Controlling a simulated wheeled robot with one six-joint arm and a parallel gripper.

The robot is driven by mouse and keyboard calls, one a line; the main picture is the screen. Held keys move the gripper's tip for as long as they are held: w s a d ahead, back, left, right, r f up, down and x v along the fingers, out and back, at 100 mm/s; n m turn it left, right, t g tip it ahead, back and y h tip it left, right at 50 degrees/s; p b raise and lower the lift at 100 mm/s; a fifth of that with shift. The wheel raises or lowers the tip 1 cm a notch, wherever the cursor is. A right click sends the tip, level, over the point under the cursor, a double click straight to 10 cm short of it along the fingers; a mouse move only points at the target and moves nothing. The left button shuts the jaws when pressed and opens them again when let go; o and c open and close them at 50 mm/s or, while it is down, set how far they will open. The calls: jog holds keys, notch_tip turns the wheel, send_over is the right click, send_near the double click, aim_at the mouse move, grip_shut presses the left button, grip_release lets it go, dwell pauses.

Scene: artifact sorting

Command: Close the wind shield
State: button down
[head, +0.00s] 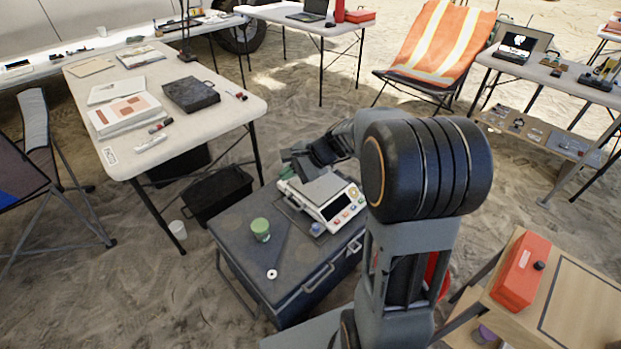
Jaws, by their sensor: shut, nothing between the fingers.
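A white scale (343,207) with a dark display and coloured buttons stands on the dark grey chest (235,235). A flat grey plate (322,188) sits on top of it. I cannot make out the wind shield clearly; thin dark edges show at the scale's left side. My gripper (292,166) is at the scale's back left, just behind the plate. It is small and partly merged with the dark wrist. It looks shut, with nothing seen in it. I cannot tell whether it touches the scale.
A green jar (261,229) and a small white ring (271,274) are on the chest, left of the scale. A black crate (217,192) stands behind left. A white table (233,112) with papers and a dark case is beyond. A red box (521,272) is at the right.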

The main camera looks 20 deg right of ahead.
jog(key=w+d+f+m+t+b, duration=0.3)
jog(key=w+d+f+m+t, duration=0.1)
jog(key=w+d+f+m, duration=0.1)
jog(key=w+d+f+m+t+h+b, duration=0.1)
jog(key=w+d+f+m+t+b, duration=0.3)
jog(key=d+f+m, duration=0.3)
jog(key=w+d+f+m+t+b, duration=0.3)
jog(key=w+d+f+m, duration=0.3)
jog(key=d+f, duration=0.3)
jog(key=shift+w+d+f+t+h+b, duration=0.1)
jog(key=shift+w+f+t+h+b, duration=0.1)
jog(key=shift+f, duration=0.4)
jog(key=shift+w+d+f+t+h+b, duration=0.1)
jog(key=shift+f+b, duration=0.15)
jog(key=shift+f, duration=0.3)
jog(key=shift+w+f+t+h+b, duration=0.1)
jog(key=shift+f+b, duration=0.1)
jog(key=shift+f, duration=0.4)
jog(key=b+x, duration=0.1)
jog(key=x, duration=0.3)
jog(key=b+x, duration=0.1)
jog(key=x, duration=0.3)
jog(key=b+x, duration=0.1)
jog(key=x, duration=0.3)
jog(key=shift+w+d, duration=0.2)
jog(key=shift+w, duration=0.2)
jog(key=shift+w+a, duration=0.2)
jog(key=shift+w, duration=0.35)
